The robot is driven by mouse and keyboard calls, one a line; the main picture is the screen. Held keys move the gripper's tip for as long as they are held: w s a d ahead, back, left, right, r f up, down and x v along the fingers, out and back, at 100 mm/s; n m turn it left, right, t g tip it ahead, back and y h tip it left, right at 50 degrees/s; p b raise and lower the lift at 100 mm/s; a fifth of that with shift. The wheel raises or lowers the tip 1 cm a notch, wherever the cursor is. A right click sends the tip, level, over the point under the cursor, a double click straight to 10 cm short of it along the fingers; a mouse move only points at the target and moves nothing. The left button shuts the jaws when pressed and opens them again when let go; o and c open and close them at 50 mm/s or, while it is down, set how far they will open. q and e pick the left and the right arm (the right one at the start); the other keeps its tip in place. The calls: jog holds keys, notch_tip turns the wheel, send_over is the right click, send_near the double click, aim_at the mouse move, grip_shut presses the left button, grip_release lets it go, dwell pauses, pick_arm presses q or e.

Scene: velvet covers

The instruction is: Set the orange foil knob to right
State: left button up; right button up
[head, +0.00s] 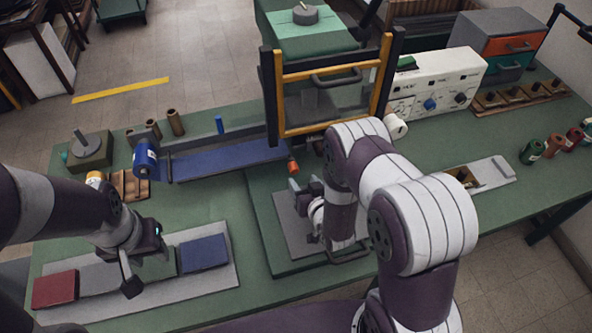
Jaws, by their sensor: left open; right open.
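A white control panel (437,73) stands at the back right of the green table. On its front are a blue knob (430,104) and a dark knob (460,98). I cannot make out an orange foil knob on it, and the panel's small lettering is unreadable. My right gripper (304,196) is open over a grey plate in the table's middle, well in front and left of the panel; my arm partly hides it. My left gripper (147,262) is open above the row of coloured cloth blocks at the front left.
A yellow-and-black frame (329,92) with a clear guard stands left of the panel. A small orange cylinder (293,168) is below it. A blue strip (228,158) lies at the middle left. Several spools (553,146) stand at the right edge.

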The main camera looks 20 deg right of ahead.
aim_at(295, 171)
jog(key=x, duration=0.5)
jog(key=shift+w+a+f+p, duration=0.1)
jog(key=shift+w+p, duration=0.2)
jog(key=shift+w, duration=0.05)
jog(key=shift+w+f, duration=0.1)
jog(key=shift+w, duration=0.1)
jog(key=shift+w+f, duration=0.1)
jog(key=shift+w, duration=0.1)
jog(key=shift+c, duration=0.4)
grip_shut()
jog(key=d+b, duration=0.6)
jog(key=d, duration=1.7)
jog(key=shift+w+d, duration=0.4)
